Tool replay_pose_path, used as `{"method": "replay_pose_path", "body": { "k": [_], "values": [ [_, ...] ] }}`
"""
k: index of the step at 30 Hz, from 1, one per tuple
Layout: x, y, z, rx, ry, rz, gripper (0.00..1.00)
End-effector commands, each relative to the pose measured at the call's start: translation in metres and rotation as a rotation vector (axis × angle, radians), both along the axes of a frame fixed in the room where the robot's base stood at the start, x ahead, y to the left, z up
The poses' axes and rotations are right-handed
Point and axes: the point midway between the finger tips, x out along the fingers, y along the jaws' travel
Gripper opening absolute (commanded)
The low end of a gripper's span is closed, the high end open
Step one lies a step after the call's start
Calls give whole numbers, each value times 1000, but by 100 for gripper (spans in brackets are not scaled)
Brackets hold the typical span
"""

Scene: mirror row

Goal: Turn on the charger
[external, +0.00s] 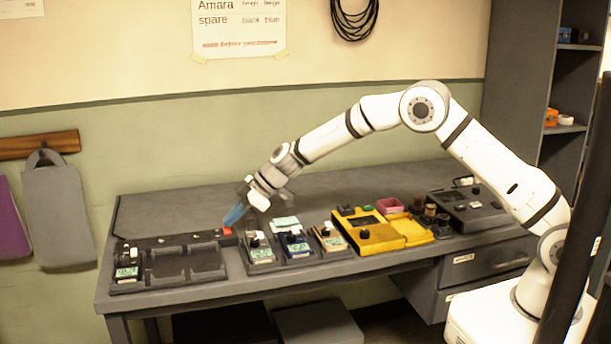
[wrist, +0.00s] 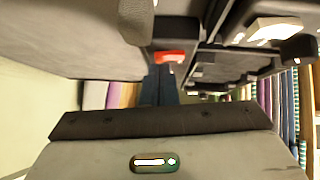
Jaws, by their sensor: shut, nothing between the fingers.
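The charger (external: 180,264) is a long dark unit with several bays at the left end of the bench. A device with a pale green screen (external: 127,272) stands in its leftmost bay; the other bays look empty. A red switch (external: 227,231) sits at the charger's back right end, and it also shows in the wrist view (wrist: 170,57). My gripper (external: 232,217) is shut and empty, its blue fingers pointing down at the red switch. In the wrist view the blue fingers (wrist: 160,84) end right at the switch; I cannot tell whether they touch it.
Several devices with screens (external: 293,245) stand in cradles just right of the charger. Farther right are a yellow case (external: 368,236), a pink box (external: 390,205) and a dark unit with knobs (external: 468,209). The back of the bench (external: 190,205) is clear.

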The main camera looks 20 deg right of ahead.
Motion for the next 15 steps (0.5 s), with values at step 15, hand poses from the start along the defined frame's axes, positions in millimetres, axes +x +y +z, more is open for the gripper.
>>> {"method": "replay_pose_path", "body": {
  "k": [15],
  "values": [
    [0,0,-9,0,72,1,0]
  ]
}}
